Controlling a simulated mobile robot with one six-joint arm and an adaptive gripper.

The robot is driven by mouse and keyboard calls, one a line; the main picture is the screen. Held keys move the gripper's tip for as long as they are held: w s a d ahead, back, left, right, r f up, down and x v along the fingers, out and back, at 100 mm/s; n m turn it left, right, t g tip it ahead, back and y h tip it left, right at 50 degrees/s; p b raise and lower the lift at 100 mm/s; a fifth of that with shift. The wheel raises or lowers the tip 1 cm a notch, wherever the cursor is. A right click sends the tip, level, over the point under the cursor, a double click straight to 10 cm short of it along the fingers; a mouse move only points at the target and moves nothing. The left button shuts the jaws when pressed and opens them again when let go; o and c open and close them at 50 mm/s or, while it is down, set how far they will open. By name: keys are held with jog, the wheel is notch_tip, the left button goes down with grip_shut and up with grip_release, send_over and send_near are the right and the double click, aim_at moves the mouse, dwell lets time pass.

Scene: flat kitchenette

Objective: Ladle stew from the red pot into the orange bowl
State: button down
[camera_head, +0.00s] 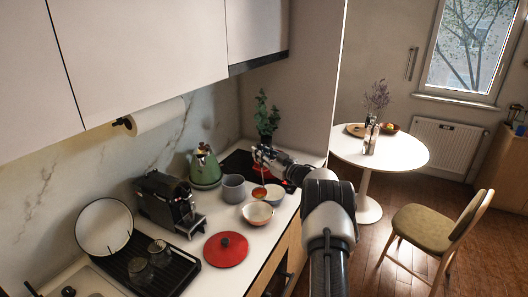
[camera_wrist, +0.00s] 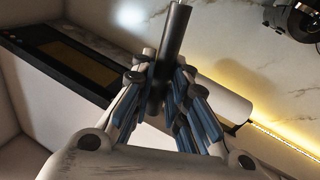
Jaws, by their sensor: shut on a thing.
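My gripper (camera_head: 266,157) is above the far end of the counter, shut on the dark handle of the ladle (camera_head: 259,192). In the wrist view, my gripper's fingers (camera_wrist: 165,95) close around the dark handle (camera_wrist: 178,35). The ladle hangs down with its reddish-orange head low over the counter, behind the orange bowl (camera_head: 257,213). That bowl is pale with an orange tint. The red pot (camera_head: 284,183) is on the dark hob, largely hidden by my gripper and arm. I cannot tell how full the ladle is.
A pale bluish bowl (camera_head: 275,196) and a grey mug (camera_head: 234,188) stand close to the ladle. A red lid (camera_head: 226,250) lies in front. A green kettle (camera_head: 205,168), a coffee machine (camera_head: 168,205) and a dish rack (camera_head: 150,268) line the counter.

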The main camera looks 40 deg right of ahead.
jog(key=shift+s+a+f+n+y+b, duration=0.8)
jog(key=shift+s+a+f+n+b, duration=0.65)
jog(key=shift+a+f+n+b, duration=2.7)
jog(key=shift+s+a+f+n+y+b, duration=0.8)
jog(key=shift+s+a+f+n+b, duration=1.45)
jog(key=shift+a, duration=3.8)
jog(key=w+d+r+m+h+p, duration=0.1)
jog(key=w+d+r+m+p, duration=0.3)
jog(key=d+r+m+p, duration=0.3)
jog(key=w+d+r+m+h+p, duration=0.2)
jog(key=d+r+m+p, duration=0.6)
jog(key=d, duration=0.9)
jog(key=shift+w+d+r+h+p, duration=0.15)
jog(key=shift+w+r+h+p, duration=0.15)
jog(key=shift+w+r+p, duration=0.8)
jog(key=shift+w+f, duration=0.1)
jog(key=shift+f, duration=0.15)
